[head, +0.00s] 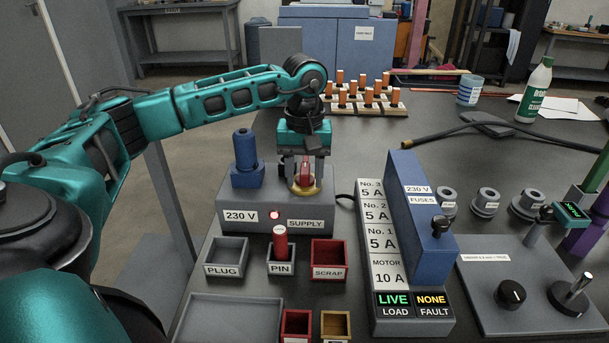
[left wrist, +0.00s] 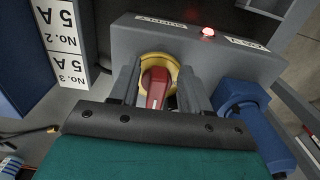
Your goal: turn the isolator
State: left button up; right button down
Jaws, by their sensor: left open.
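The isolator (head: 306,187) is a red handle on a round yellow base, on the grey supply box (head: 255,216). In the left wrist view the red isolator handle (left wrist: 154,88) points along the gap between my fingers. My left gripper (head: 303,166) is over the isolator, pointing down. In the left wrist view the left gripper (left wrist: 160,73) is open, with one finger on each side of the handle and a gap visible beside it. A red lamp (head: 274,215) glows on the supply box. My right gripper is not in view.
A blue plug (head: 246,165) stands on the supply box, left of the isolator. PIN (head: 281,268), PLUG (head: 226,270) and SCRAP (head: 329,273) bins lie in front. The blue fuse box (head: 420,225) stands to the right; its panel reads LIVE (head: 394,299) and NONE.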

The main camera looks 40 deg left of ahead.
pick_arm(q)
grip_shut()
dwell(0.4)
